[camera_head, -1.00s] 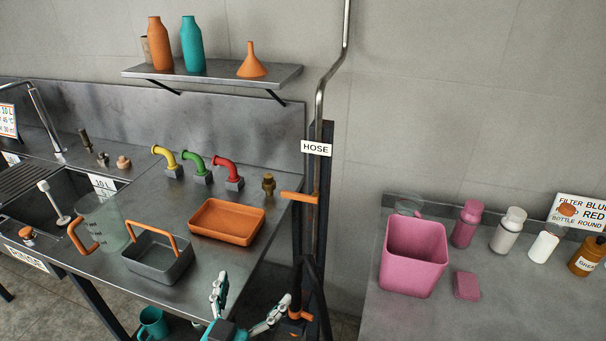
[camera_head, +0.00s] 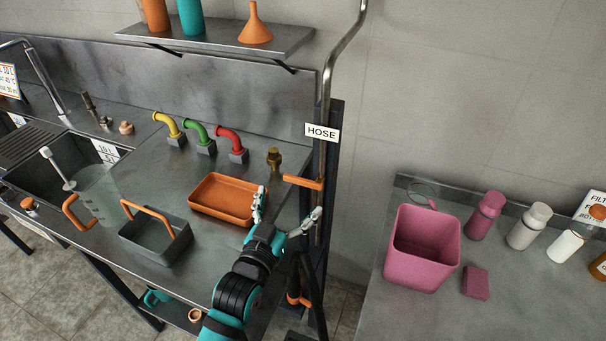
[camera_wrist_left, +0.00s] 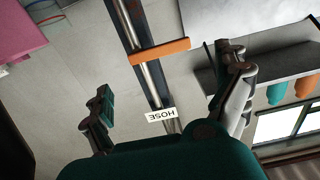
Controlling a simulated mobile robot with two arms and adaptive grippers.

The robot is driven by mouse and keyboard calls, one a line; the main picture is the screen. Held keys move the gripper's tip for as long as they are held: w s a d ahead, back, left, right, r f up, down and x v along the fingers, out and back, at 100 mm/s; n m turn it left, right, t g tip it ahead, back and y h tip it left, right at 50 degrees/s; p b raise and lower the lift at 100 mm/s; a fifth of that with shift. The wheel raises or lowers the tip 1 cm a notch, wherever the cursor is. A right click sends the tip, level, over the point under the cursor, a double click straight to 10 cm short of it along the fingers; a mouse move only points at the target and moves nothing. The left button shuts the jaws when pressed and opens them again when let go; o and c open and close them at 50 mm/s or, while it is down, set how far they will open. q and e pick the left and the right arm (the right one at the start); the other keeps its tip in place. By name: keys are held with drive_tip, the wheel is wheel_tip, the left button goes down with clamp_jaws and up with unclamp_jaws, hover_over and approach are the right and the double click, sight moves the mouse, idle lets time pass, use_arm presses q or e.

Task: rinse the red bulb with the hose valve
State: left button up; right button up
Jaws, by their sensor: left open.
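The hose valve's orange lever (camera_head: 303,182) sticks out to the left from a metal pipe under the HOSE sign (camera_head: 322,132). It also shows in the left wrist view (camera_wrist_left: 160,51). A red elbow-shaped piece (camera_head: 229,137) stands on a grey block at the back of the steel counter, right of a green one; I cannot tell whether it is the red bulb. My left gripper (camera_head: 289,204) is open and empty, with its fingers spread below the lever. In the left wrist view the lever appears between and beyond the fingertips (camera_wrist_left: 165,74), apart from them. My right gripper is not in view.
A brass fitting (camera_head: 274,158) stands near the counter's right end. A pink bin (camera_head: 402,268) stands on the right table. A gap separates the tables.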

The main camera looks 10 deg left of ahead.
sight(302, 181)
use_arm(q)
drive_tip(key=w, duration=0.2)
drive_tip(key=w+d, duration=0.1)
drive_tip(key=w, duration=0.2)
drive_tip(key=w+p, duration=0.1)
drive_tip(key=w, duration=0.2)
drive_tip(key=shift+w+d, duration=0.2)
drive_tip(key=shift+d, duration=0.1)
drive_tip(key=c, duration=1.4)
